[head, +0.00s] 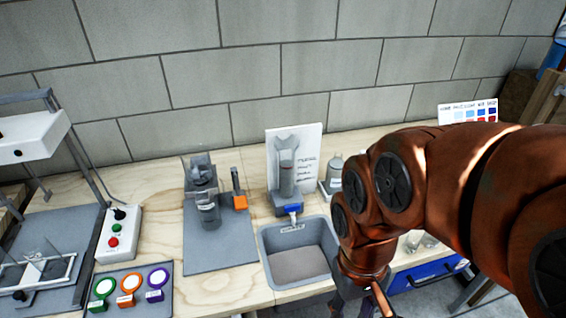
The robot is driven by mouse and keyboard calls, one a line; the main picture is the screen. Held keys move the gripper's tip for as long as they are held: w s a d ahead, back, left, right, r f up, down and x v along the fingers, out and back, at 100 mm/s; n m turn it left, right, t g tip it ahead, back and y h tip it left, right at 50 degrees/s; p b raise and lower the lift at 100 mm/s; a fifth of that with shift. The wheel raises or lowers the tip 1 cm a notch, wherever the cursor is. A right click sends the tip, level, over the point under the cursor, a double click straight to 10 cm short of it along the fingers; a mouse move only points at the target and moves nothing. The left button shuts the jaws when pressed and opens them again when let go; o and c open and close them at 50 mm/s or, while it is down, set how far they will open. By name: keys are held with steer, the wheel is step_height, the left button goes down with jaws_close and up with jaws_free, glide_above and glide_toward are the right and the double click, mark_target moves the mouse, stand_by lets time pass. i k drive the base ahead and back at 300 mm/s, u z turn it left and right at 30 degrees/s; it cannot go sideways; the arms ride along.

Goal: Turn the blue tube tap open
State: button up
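A grey tube (287,175) stands upright in front of a white board with writing on it. A small blue tap (292,208) shows at the tube's lower end, just above the back rim of the grey sink (265,245). Its handle is too small to tell how it is turned. My gripper (362,304) hangs at the bottom edge of the head view, right of the sink's front corner, well apart from the tap. My wrist and the picture edge hide most of it, so I cannot see whether its fingers are apart.
A grey mat (215,258) left of the sink bears a dark device and an orange-based item (240,198). Farther left are a control box (118,234) with buttons and several coloured rings. Glassware stands right of the tube, partly behind my arm.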

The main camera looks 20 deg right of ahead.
mark_target(291, 208)
steer(key=u, duration=0.3)
steer(key=k, duration=0.35)
steer(key=u, duration=1)
steer(key=k, duration=1)
steer(key=u, duration=0.5)
steer(key=i, duration=0.8)
steer(key=z, duration=0.1)
